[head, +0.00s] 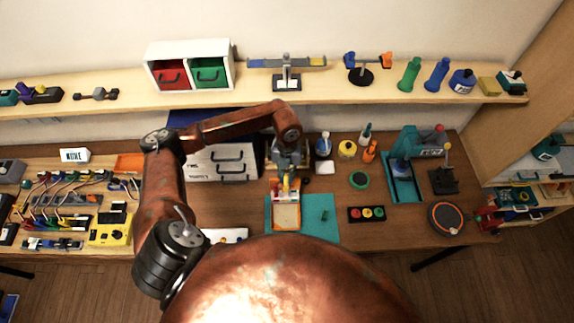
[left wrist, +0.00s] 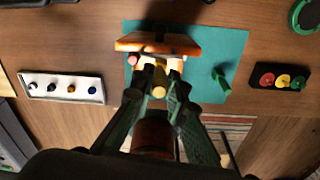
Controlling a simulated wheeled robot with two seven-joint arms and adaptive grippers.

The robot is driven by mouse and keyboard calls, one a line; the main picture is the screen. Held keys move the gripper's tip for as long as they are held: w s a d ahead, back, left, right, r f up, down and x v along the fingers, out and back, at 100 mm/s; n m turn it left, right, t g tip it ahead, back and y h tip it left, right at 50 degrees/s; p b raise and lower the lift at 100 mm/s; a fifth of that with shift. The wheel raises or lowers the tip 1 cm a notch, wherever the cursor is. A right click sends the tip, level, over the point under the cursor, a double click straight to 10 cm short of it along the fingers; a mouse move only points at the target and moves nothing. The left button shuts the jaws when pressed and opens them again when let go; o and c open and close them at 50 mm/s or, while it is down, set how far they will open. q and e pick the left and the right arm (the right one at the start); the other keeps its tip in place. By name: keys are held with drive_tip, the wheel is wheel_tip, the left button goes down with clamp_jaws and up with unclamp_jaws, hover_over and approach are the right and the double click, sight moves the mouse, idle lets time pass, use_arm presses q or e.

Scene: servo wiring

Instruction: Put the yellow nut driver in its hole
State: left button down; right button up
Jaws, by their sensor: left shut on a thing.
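My left gripper (head: 287,178) is over the teal mat, and in the left wrist view its green fingertips (left wrist: 160,93) close on the yellow nut driver (left wrist: 159,79). A small yellow part of the driver also shows in the head view (head: 285,186). The orange-edged rack (left wrist: 158,46) is right beside the driver, on the teal mat (left wrist: 228,50). A pink handle (left wrist: 133,60) stands at its left end. The fingers hide the driver's lower end, so I cannot tell whether it is in a hole. My right gripper is not in view.
A green piece (left wrist: 221,82) lies on the mat, right of the rack. A white strip with several coloured knobs (left wrist: 61,88) is at left. A black block with red, yellow and green buttons (head: 367,214) is at right.

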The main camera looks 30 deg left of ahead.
use_arm(q)
drive_tip(key=shift+w+a+r+n, duration=0.15)
drive_tip(key=shift+a+n, duration=0.1)
drive_tip(key=shift+n, duration=0.55)
drive_tip(key=shift+a+n, duration=0.15)
drive_tip(key=shift+n, duration=0.15)
drive_tip(key=shift+w, duration=0.1)
drive_tip(key=shift+f+b, duration=1)
drive_tip(key=shift+f, duration=0.4)
drive_tip(key=shift+f+b, duration=0.6)
drive_tip(key=shift+f, duration=0.2)
drive_tip(key=shift+s, duration=0.2)
